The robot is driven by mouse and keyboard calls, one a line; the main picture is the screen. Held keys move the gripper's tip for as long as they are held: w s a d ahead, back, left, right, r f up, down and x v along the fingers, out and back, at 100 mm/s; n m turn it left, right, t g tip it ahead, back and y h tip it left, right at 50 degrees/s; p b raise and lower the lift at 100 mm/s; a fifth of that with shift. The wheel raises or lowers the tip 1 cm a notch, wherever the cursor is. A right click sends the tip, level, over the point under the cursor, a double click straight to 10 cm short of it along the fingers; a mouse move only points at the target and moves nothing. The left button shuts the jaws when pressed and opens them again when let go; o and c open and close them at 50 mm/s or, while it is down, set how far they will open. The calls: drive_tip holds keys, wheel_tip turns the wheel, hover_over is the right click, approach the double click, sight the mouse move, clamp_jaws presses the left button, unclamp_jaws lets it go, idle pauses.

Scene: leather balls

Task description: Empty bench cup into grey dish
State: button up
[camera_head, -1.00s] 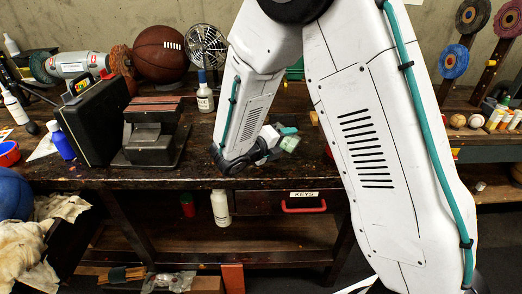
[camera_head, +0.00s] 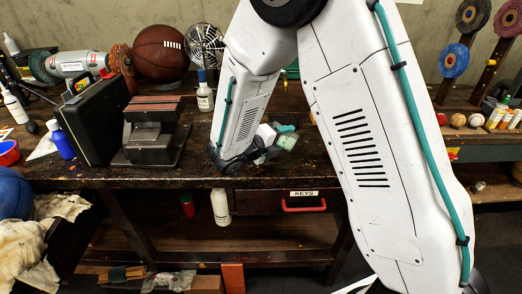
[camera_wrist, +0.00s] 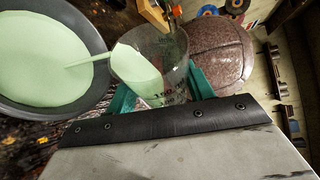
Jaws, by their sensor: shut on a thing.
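My gripper (camera_wrist: 160,92) is shut on a clear cup (camera_wrist: 165,50), one teal finger on each side of it. The cup is tilted with its mouth toward the grey dish, and pale green liquid (camera_wrist: 138,72) lies in it. A thin pale green stream (camera_wrist: 85,62) runs from the cup's lip over the dish. The grey dish (camera_wrist: 72,106) is at the left of the wrist view, holding a wide pool of the same green. In the head view my gripper (camera_head: 284,138) is above the bench, with the cup small and unclear; my arm hides the dish there.
The dark wooden bench (camera_head: 210,178) carries a black case (camera_head: 92,120), a dark block stand (camera_head: 150,140), a basketball (camera_head: 160,52), a fan (camera_head: 204,45) and a white bottle (camera_head: 205,98). A brown leather ball (camera_wrist: 222,50) is beyond the cup in the wrist view.

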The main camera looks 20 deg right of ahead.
drive_tip(key=shift+w+a+r+n+h, duration=0.3)
drive_tip(key=shift+w+a+n, duration=0.1)
drive_tip(key=shift+w, duration=0.05)
idle(1.0)
drive_tip(key=shift+w+a+r+n+h+p, duration=0.25)
drive_tip(key=shift+r+n+h+p, duration=0.25)
drive_tip(key=shift+n+p, duration=0.3)
idle(1.6)
